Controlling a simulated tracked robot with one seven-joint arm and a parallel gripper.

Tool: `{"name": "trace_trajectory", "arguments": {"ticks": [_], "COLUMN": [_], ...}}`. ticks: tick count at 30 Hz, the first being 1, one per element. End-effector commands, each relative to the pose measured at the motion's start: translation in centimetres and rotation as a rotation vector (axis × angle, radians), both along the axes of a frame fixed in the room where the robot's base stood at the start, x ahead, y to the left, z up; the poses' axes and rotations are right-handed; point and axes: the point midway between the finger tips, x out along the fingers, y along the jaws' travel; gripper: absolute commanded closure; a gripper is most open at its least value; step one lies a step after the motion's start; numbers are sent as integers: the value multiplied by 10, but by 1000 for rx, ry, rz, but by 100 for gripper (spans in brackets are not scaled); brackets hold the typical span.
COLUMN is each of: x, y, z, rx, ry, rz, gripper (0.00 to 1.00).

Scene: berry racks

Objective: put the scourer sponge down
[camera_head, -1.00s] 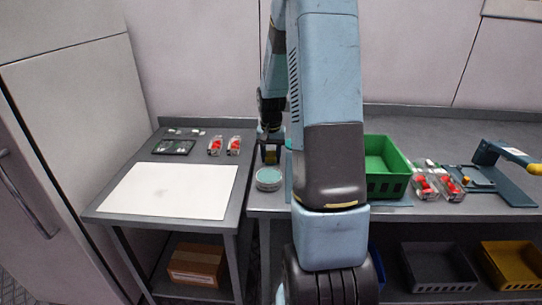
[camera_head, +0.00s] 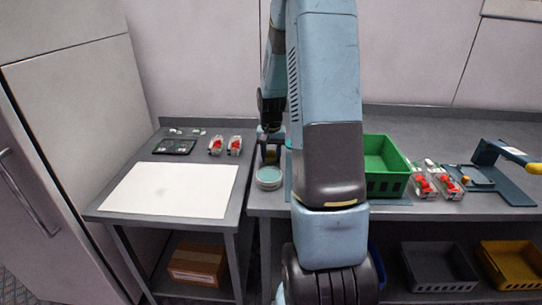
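My own arm hides the part of the bench to the right of the gripper.
A white board (camera_head: 168,191) lies on the left table, with a dark tray (camera_head: 174,147) and two clear punnets with red berries (camera_head: 216,146) behind it. A green crate (camera_head: 388,187), more punnets (camera_head: 424,184) and a blue stand (camera_head: 513,190) are on the right bench.

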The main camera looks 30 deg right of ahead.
Motion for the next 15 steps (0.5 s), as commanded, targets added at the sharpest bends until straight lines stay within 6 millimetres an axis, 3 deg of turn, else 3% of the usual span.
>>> {"name": "trace_trajectory", "arguments": {"ticks": [1, 4, 15], "x": [-6, -6, -3], "y": [1, 1, 0], "z": [-6, 7, 82], "rx": [7, 5, 3], "ry": [18, 17, 9], "rz": [-1, -1, -1], "gripper": [32, 31, 31]}}
